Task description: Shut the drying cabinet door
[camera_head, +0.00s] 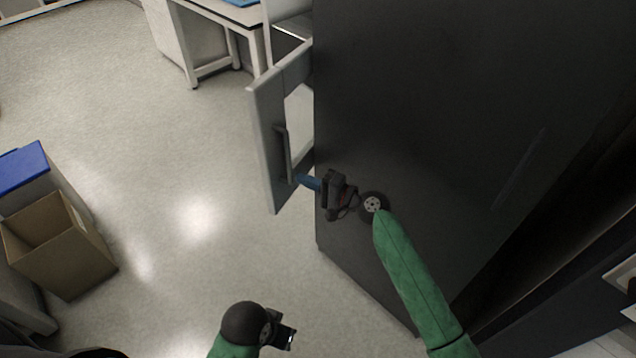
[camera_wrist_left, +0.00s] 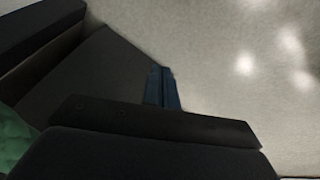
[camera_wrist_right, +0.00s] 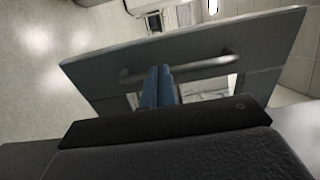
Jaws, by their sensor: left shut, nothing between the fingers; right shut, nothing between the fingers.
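The light grey cabinet door (camera_head: 265,150) stands swung open, sticking out past the edge of a tall dark panel (camera_head: 420,110).
An open cardboard box (camera_head: 65,250) and a blue-lidded bin (camera_head: 25,170) stand at the left. A white bench (camera_head: 215,45) is at the back. The pale floor (camera_head: 170,150) left of the door is clear. The tall dark panel borders my right arm.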

